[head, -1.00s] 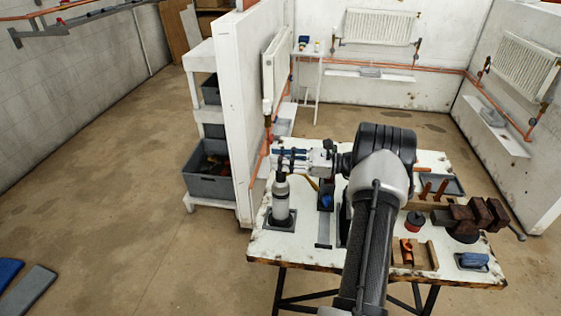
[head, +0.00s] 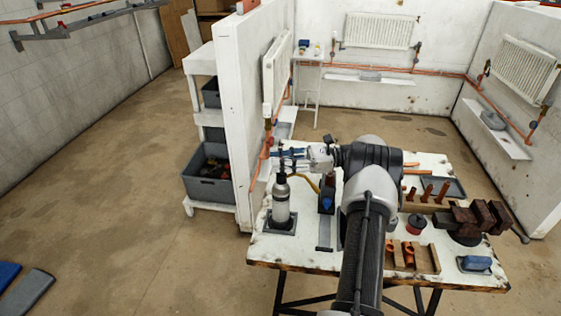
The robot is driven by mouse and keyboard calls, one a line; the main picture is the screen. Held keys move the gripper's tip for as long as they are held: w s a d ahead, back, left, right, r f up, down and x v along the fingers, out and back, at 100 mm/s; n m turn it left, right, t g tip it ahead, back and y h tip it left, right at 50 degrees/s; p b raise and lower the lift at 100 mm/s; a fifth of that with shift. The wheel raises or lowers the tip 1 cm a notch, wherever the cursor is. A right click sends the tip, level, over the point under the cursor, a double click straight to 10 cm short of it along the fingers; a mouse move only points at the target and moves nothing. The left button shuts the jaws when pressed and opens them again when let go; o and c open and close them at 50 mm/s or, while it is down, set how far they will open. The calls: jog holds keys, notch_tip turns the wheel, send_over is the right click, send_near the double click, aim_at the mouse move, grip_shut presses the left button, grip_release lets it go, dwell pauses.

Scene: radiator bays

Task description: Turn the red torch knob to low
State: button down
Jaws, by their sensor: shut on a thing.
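The torch (head: 281,202), a pale grey bottle with a dark top, stands upright on a dark square base (head: 281,224) at the left end of the workbench. My gripper (head: 281,157) reaches in from the right at the torch's head, above the bottle. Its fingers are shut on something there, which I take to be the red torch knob. The knob itself is hidden by the fingers and too small to make out, so its setting cannot be read.
The white partition (head: 237,120) stands close to the left of the workbench (head: 290,255). A dark block with a blue part (head: 326,203) is right of the torch. A vice (head: 466,222), a red-black tin (head: 416,223) and a wooden pipe holder (head: 428,258) occupy the right side.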

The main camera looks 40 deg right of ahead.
jog(key=c, duration=1.3)
grip_release()
jog(key=v, duration=0.7)
jog(key=shift+s+d, duration=0.15)
jog(key=shift+d, duration=0.05)
